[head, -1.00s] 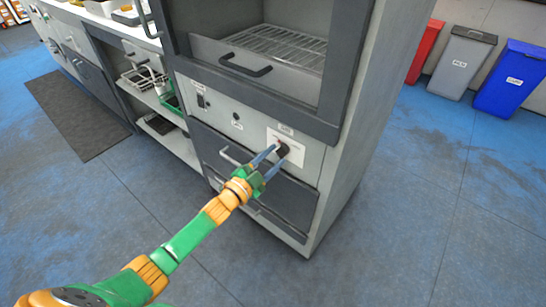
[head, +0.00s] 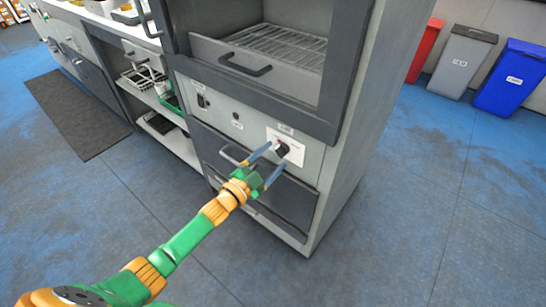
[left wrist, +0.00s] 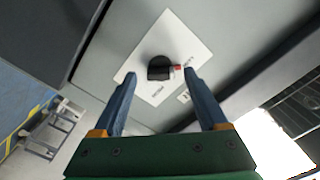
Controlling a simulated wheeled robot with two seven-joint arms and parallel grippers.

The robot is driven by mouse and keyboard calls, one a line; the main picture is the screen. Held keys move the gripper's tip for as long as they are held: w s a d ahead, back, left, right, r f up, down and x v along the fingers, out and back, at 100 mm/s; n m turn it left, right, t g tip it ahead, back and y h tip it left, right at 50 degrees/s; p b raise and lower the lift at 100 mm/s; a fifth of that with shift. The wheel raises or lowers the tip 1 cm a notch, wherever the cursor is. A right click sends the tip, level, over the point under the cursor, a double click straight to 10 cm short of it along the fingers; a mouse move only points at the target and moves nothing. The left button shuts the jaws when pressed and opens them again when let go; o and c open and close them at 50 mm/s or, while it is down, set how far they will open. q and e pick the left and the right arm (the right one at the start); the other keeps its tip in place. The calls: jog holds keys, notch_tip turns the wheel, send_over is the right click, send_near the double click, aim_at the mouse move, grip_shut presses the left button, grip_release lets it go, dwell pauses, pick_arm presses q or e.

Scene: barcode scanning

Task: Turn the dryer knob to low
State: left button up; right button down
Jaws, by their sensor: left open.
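The dryer knob (head: 281,149) is black, on a white label plate (head: 296,147) on the grey front panel of the dryer (head: 345,125). In the left wrist view, the knob (left wrist: 158,69) has a red mark pointing to the right of the picture; the small print around it is too blurred to read surely. My left gripper (head: 278,154) is open, its two blue fingers apart and pointing at the knob. In the left wrist view the knob shows between the fingertips (left wrist: 161,75), and nothing is held. My right gripper is not in view.
Above the panel is an open chamber with a wire rack (head: 280,45) and a dark handle (head: 245,66). A dark drawer (head: 285,195) lies below the knob. Shelves stand to the left, and bins, including a blue one (head: 512,80), at the back right. The floor at right is clear.

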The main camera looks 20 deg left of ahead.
pick_arm(q)
jog(key=p+v, duration=0.1)
jog(key=v, duration=0.5)
jog(key=shift+s, duration=0.3)
jog(key=shift+a, duration=0.1)
